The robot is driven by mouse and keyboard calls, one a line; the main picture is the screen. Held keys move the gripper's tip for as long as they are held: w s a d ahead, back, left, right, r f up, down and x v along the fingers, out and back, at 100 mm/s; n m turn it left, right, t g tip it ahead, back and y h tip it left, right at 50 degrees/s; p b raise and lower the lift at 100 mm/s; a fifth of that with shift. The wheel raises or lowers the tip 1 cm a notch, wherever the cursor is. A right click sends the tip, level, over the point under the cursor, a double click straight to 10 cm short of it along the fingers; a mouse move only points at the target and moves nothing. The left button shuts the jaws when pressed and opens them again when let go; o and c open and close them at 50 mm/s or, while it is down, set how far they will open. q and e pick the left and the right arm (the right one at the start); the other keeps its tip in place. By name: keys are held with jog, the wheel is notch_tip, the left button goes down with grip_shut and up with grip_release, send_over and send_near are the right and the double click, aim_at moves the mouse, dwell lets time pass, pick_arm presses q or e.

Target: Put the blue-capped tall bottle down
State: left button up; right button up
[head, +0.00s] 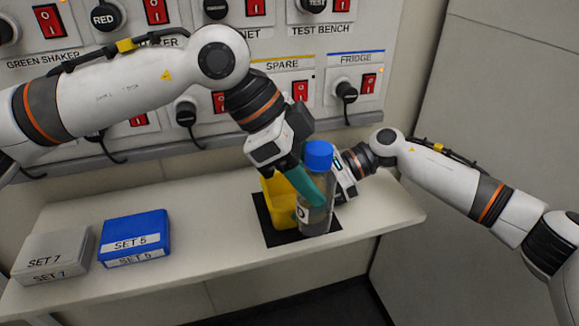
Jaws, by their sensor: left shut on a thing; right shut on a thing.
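The blue-capped tall bottle (319,158) stands about upright at the front right of the shelf, over a black mat (270,232). Its body is clear grey with a white label marked "D". My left gripper (309,188) comes down from the upper left, its teal finger across the front of the bottle, shut on it. My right gripper (342,182) reaches in from the right at the bottle's far right side. It appears shut on the bottle, but its fingertips are mostly hidden. Whether the bottle's base touches the mat is hard to tell.
A yellow container (278,200) stands on the mat just left of and behind the bottle. A blue box (135,238) and a grey box (53,257) sit at the left. The shelf (205,225) is clear between. A switch panel (325,60) with cables stands behind.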

pick_arm(q)
jog(key=w+a, duration=0.3)
jog(key=w, duration=0.7)
notch_tip(320, 180, down, 7)
jog(key=shift+w, duration=0.15)
jog(key=o, duration=1.1)
jog(key=shift+f, duration=0.15)
jog(key=v, duration=0.7)
jog(key=shift+a+r, duration=0.15)
jog(key=shift+r, duration=0.25)
